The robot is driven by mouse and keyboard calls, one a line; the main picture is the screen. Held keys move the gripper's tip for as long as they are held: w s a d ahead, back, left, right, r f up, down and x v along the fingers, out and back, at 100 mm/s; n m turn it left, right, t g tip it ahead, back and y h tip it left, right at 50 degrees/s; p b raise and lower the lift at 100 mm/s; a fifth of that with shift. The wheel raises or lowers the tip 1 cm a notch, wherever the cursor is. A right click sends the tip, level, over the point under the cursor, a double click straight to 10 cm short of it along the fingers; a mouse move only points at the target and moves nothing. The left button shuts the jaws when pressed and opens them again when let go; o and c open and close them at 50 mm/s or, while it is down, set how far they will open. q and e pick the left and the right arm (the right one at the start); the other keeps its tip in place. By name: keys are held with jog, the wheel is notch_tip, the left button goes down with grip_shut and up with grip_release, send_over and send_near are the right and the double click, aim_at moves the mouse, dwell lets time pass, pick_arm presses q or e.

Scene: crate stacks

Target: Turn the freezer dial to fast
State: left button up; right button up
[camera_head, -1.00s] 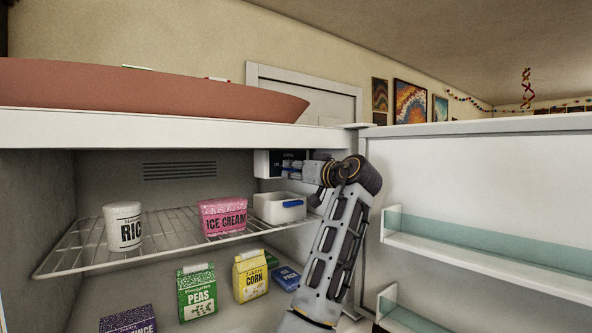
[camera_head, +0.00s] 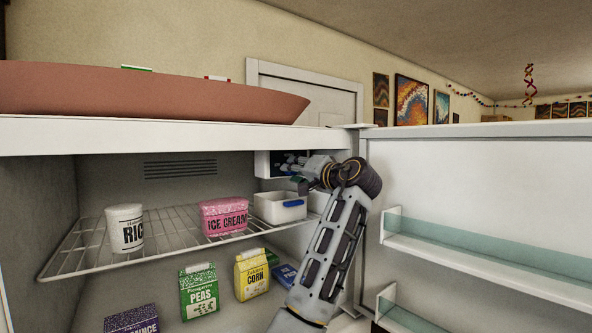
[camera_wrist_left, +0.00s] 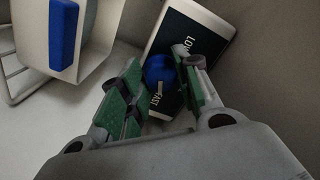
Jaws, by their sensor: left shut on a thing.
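The freezer dial (camera_wrist_left: 157,69) is a blue knob on a dark control panel (camera_wrist_left: 196,32) with a white edge. The panel reads "LOW" at its upper end and partly hidden letters ending in "AST" at its lower end. A pale mark on the knob lies towards the "AST" end. My left gripper (camera_wrist_left: 155,78) has its green-padded fingers on both sides of the dial, shut on it. In the head view, my left gripper (camera_head: 293,166) reaches the panel (camera_head: 267,160) under the freezer's ceiling and hides the dial. My right gripper is not in view.
A white bin (camera_head: 280,208) with a blue handle sits close below the gripper on the wire shelf (camera_head: 75,259). Food packs stand below. The open door (camera_head: 480,170) is at right.

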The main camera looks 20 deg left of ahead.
pick_arm(q)
jog(key=shift+m, duration=0.3)
jog(key=o, duration=1.1)
jog(key=shift+c, duration=0.2)
jog(key=shift+d, duration=0.1)
jog(key=v, duration=1.2)
